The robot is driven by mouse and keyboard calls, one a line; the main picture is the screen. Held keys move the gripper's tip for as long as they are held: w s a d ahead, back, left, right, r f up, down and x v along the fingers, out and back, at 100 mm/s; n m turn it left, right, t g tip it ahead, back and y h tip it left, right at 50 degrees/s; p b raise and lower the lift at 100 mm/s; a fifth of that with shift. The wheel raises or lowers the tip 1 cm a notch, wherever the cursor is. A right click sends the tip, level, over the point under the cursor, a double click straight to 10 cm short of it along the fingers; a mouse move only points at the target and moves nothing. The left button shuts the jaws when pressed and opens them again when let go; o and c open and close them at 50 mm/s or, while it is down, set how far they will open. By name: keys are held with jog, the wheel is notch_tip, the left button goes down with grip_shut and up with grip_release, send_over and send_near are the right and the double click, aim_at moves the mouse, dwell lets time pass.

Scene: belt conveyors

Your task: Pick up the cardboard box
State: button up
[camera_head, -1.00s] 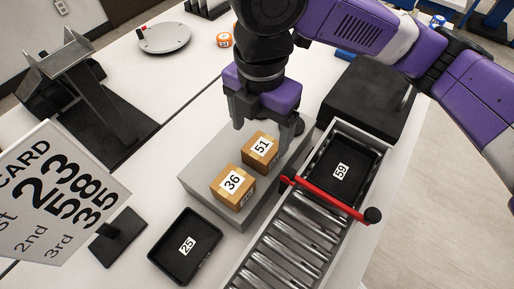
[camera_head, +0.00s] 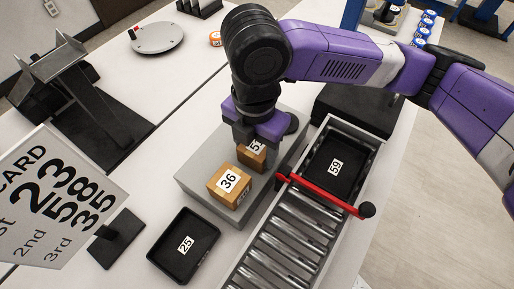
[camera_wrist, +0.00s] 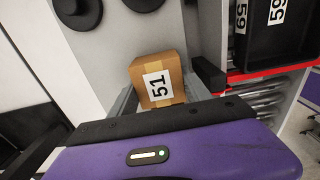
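Two small brown cardboard boxes stand on a grey platform (camera_head: 200,178). The box labelled 36 (camera_head: 225,190) is nearer the front in the head view. The box labelled 51 (camera_head: 246,161) is behind it, partly hidden by my gripper (camera_head: 262,142). In the wrist view the box labelled 51 (camera_wrist: 158,84) stands upright just beyond the purple gripper body. A grey finger shows on each side of it, so my gripper looks open around this box. I cannot see clear contact between fingers and box.
A roller conveyor (camera_head: 291,232) with a red bar (camera_head: 330,196) runs right of the platform. A black tray labelled 59 (camera_head: 352,172) lies on it. A black tray labelled 25 (camera_head: 205,251) is at the front. A card sign (camera_head: 75,205) stands at the left.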

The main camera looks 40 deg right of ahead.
aim_at(255, 146)
jog(key=c, duration=0.7)
jog(key=shift+r+p, duration=0.3)
jog(key=shift+r, duration=9.75)
